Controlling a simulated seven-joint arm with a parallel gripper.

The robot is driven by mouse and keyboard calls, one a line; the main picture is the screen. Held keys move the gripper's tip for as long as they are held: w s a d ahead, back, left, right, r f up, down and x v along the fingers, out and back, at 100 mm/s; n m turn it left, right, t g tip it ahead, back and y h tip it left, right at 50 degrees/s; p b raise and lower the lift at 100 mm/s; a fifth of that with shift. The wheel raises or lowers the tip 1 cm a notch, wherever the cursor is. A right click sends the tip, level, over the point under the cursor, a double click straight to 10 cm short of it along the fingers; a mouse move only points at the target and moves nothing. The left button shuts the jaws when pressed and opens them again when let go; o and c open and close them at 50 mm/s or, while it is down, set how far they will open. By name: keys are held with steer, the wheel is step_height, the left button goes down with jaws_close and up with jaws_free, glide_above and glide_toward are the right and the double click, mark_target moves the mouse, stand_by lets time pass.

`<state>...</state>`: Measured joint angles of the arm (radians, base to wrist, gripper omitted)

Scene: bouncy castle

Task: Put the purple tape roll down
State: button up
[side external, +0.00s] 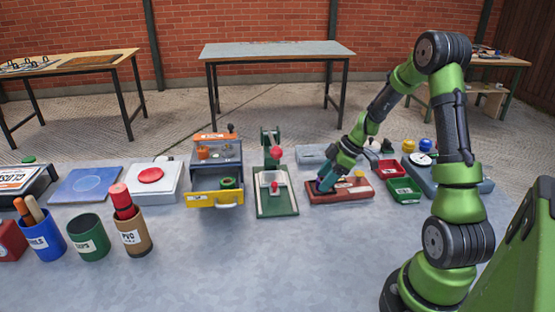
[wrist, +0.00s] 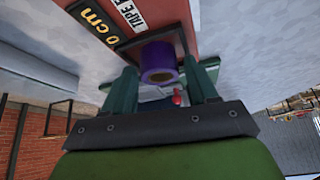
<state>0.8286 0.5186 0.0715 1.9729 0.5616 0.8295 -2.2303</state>
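The purple tape roll (wrist: 158,62) shows in the wrist view between my two green fingers. In the side view my gripper (side external: 322,185) is low over the left part of a red-brown board (side external: 352,194). The roll is mostly hidden there by the fingers. The board also shows in the wrist view (wrist: 183,14), with a "TAPE" label and a "0 cm" label beside the roll. I cannot tell whether the roll touches the board.
A green stand with a press (side external: 275,205) is left of the board. Red (side external: 391,169) and green (side external: 404,190) bins stand close on its right. A grey drawer unit (side external: 216,165) with its yellow drawer open stands further left.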

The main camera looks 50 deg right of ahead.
steer(key=shift+o, duration=0.7)
steer(key=shift+r, duration=0.1)
steer(key=shift+r, duration=0.2)
steer(key=v, duration=1.1)
steer(key=a+r+m+h, duration=0.1)
steer(key=a+r+m, duration=0.25)
steer(key=a, duration=0.45)
steer(key=a+r+m+h, duration=0.1)
steer(key=a+r+m, duration=0.1)
steer(key=a+r, duration=0.5)
steer(key=s+a+m+t, duration=0.2)
steer(key=s+a+m, duration=0.3)
steer(key=s+a, duration=0.3)
steer(key=a, duration=0.4)
steer(key=shift+a+m, duration=0.35)
